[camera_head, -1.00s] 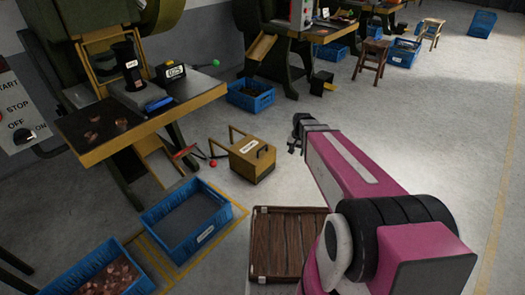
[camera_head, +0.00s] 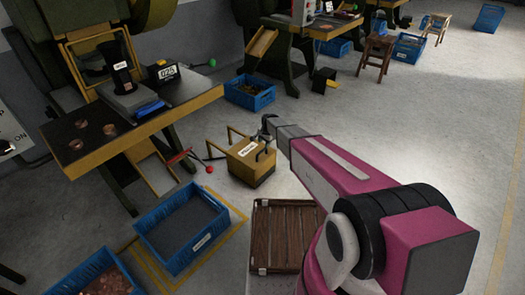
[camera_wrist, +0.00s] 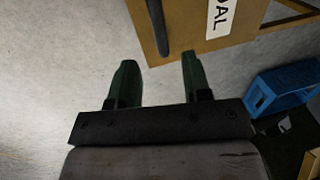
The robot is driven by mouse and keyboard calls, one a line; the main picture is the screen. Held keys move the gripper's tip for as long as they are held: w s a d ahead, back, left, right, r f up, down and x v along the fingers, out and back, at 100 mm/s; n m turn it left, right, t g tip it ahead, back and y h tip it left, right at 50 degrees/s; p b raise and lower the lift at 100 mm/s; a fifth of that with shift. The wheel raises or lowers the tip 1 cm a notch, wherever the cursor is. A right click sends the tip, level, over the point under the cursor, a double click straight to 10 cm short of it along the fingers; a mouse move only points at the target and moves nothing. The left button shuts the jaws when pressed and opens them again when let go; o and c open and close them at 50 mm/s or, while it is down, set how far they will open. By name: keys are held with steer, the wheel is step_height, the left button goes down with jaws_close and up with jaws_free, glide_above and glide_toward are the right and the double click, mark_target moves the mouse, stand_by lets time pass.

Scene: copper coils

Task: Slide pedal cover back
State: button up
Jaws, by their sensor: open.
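The pedal cover (camera_head: 243,168) is a yellow-tan box with a white label on top and a frame of bars at its back left. It stands on the floor beside the press table. In the wrist view the cover (camera_wrist: 190,48) fills the top middle, with part of its label and a dark bar-like handle (camera_wrist: 157,25) showing. My gripper (camera_wrist: 158,75) is open and empty, its two green fingers pointing toward the cover and handle. In the head view my gripper (camera_head: 267,124) is near the cover's back right side; its fingers are hard to make out.
A press table (camera_head: 150,132) stands left of the cover. A red-knobbed lever (camera_head: 209,169) is close to the cover's left. A blue crate (camera_head: 222,213) and a wooden pallet (camera_head: 262,262) lie in front. Open floor extends right.

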mark_target(263, 151)
steer(key=f, duration=0.4)
steer(key=a+f, duration=0.1)
steer(key=f, duration=0.1)
steer(key=shift+w+f, duration=0.4)
jaws_close()
steer(key=shift+w+a, duration=0.1)
